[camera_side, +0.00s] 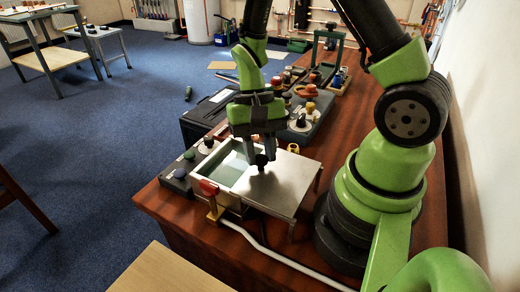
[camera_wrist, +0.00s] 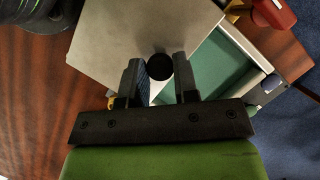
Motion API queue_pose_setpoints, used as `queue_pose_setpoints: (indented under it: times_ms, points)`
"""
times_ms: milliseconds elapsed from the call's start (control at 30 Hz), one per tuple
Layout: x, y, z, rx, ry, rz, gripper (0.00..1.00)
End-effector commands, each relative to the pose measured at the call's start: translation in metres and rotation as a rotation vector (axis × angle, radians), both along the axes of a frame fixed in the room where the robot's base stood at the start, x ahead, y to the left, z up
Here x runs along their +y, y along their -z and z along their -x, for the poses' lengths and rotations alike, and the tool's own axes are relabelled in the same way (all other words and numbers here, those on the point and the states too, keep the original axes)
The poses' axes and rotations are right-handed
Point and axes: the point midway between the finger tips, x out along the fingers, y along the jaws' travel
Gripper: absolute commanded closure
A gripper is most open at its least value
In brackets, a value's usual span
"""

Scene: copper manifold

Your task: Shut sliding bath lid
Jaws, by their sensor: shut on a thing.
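The bath (camera_side: 231,204) is a pale rectangular tank on the wooden bench. Its left part is uncovered and shows greenish liquid; this open part also shows in the wrist view (camera_wrist: 222,62). The sliding lid (camera_side: 287,188) is a flat grey metal plate lying over the right part and reaching out beyond the bath to the right. It fills the upper middle of the wrist view (camera_wrist: 130,35). A round black knob (camera_wrist: 158,67) stands near the lid's edge by the opening. My gripper (camera_side: 259,158) points down over it and is shut on the knob, with a finger on each side (camera_wrist: 159,80).
A red-handled valve (camera_side: 209,187) sits at the bath's near corner. A white hose (camera_side: 265,252) runs along the front. A dark control box (camera_side: 180,172) stands left of the bath, and several fittings and trays (camera_side: 306,125) crowd the bench behind.

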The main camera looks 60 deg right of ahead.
Motion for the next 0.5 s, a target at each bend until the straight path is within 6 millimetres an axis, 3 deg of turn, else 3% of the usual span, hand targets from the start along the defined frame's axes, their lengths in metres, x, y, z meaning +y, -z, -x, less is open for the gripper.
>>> queue_pose_setpoints:
  times_ms: [167, 500]
  points:
    - [0.000, 0.000, -0.008, -0.002, 0.000, -0.001, 1.00]
    - [0.000, 0.001, -0.068, -0.003, -0.001, 0.000, 1.00]
